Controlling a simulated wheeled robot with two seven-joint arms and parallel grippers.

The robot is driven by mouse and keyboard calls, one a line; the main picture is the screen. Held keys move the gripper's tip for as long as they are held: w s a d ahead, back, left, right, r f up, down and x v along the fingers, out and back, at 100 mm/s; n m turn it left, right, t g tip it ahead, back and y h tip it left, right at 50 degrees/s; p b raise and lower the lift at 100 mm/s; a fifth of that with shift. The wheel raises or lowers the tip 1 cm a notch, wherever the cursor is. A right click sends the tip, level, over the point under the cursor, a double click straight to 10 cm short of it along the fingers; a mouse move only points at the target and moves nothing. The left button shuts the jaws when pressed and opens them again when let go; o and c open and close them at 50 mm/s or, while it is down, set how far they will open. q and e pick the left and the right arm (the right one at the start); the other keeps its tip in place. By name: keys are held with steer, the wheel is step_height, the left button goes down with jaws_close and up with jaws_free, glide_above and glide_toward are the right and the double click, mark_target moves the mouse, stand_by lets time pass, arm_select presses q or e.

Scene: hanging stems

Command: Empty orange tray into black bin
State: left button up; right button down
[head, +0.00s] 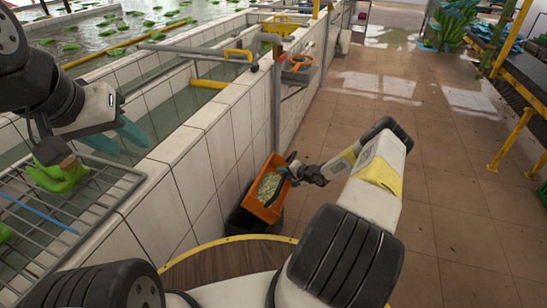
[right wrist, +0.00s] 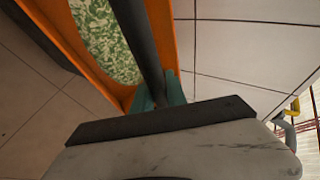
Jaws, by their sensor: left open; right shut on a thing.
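The orange tray (head: 260,211) is by the tiled wall, with pale green bits (head: 268,188) inside. The black bin (head: 241,221) is below and left of it, partly hidden by the tray; I cannot tell whether they touch. My right gripper (head: 291,167) is shut on the tray's far right side. In the right wrist view, its teal fingers (right wrist: 160,96) meet the orange wall (right wrist: 161,28), and the bits (right wrist: 105,40) fill the visible tray floor. A dark bar crosses that view.
The wire rack (head: 118,182) at left holds green bananas (head: 58,174) and a blue stick-like thing. White tiled tank walls (head: 205,150) run along the left. A post with an orange handwheel (head: 301,60) stands behind the tray. The brown tiled floor (head: 450,215) at right is clear.

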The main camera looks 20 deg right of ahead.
steer(key=w+a+t+y, duration=0.1)
steer(key=w+a, duration=0.3)
steer(key=a, duration=0.2)
steer(key=shift+w+a+r+m, duration=0.15)
steer(key=shift+w+a+m, duration=0.05)
steer(key=shift+m, duration=0.1)
stand_by(0.8)
